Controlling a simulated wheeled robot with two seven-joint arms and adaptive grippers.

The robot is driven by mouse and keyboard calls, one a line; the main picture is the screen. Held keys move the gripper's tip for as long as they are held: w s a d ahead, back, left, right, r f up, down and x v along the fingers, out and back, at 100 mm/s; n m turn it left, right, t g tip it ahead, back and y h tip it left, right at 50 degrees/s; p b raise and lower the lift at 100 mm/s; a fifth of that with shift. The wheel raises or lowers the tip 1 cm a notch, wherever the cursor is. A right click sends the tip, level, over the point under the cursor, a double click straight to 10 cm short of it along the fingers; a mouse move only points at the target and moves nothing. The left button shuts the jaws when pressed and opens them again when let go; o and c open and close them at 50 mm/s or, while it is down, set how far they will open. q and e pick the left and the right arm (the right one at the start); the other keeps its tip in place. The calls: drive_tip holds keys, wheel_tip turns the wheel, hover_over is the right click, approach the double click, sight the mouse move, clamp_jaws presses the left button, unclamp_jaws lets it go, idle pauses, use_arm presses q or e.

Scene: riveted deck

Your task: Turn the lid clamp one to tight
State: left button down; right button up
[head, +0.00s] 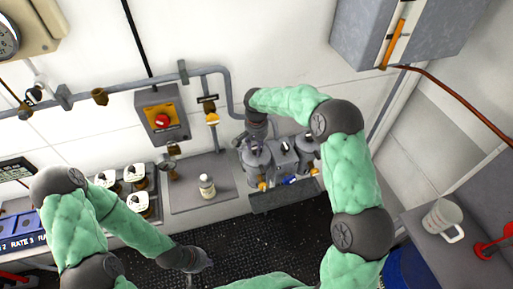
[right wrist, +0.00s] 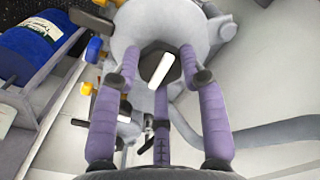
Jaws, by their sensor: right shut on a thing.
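The lid clamp (right wrist: 150,58) is a dark knob with a white bar, on top of a round grey lid (right wrist: 190,22) in the right wrist view. The bar points up and to the right. My right gripper (right wrist: 160,78) has its purple fingers closed around the knob; no number is readable on it. In the head view, my right gripper (head: 257,132) is above the left grey canister (head: 256,160) of the housing, and it hides this clamp. My left gripper (head: 201,263) is low over the dark deck, away from the canisters; its fingers are too small to read.
A white bottle (head: 207,187) stands on a grey plate left of the canisters. A red button box (head: 162,119) and pipes (head: 130,88) are on the wall behind. A mug (head: 441,217) and a red valve (head: 490,248) are at the right.

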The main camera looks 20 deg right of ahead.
drive_tip(key=shift+m, duration=0.3)
drive_tip(key=o, duration=1.2)
drive_tip(key=shift+w, duration=0.1)
drive_tip(key=shift+c, duration=0.2)
wheel_tip(320, 180, up, 12)
drive_tip(key=shift+f, duration=0.1)
